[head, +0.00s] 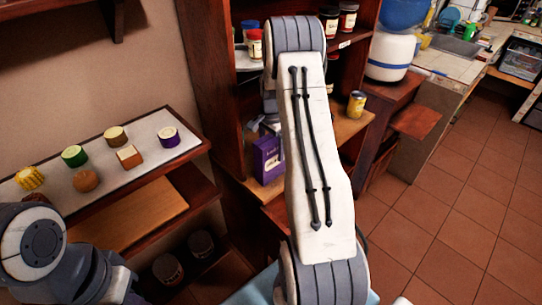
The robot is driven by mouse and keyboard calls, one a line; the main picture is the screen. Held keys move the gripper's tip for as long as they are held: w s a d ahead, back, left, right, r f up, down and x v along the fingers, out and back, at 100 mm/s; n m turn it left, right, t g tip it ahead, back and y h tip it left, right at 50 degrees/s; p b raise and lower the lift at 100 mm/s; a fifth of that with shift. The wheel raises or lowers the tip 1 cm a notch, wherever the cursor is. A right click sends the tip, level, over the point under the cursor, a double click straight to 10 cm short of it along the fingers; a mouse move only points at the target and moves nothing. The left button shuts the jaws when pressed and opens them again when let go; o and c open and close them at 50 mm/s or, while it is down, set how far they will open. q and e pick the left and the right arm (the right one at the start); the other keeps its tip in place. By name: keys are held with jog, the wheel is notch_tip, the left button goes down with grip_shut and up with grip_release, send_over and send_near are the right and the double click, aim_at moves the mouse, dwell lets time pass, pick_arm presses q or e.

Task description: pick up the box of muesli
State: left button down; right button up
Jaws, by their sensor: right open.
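A purple box (268,160), which I take to be the muesli, stands upright on a lower shelf of the dark wood shelf unit. Its label is too small to read, and my right arm hides what is just right of it. My right arm reaches up and bends over toward the shelf. My right gripper (266,124) is open, just above and behind the top of the box, and mostly hidden by the arm. I cannot tell whether it touches the box. My left arm is at the lower left, and its gripper does not show.
Jars (348,18) stand on the upper shelf, and a yellow can (356,104) stands right of my arm. A display shelf (137,182) at left holds several food pieces. A water dispenser (391,55) stands behind. The tiled floor (455,215) at right is clear.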

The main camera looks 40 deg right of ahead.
jog(key=shift+f, duration=1.25)
grip_shut()
jog(key=shift+r, duration=0.1)
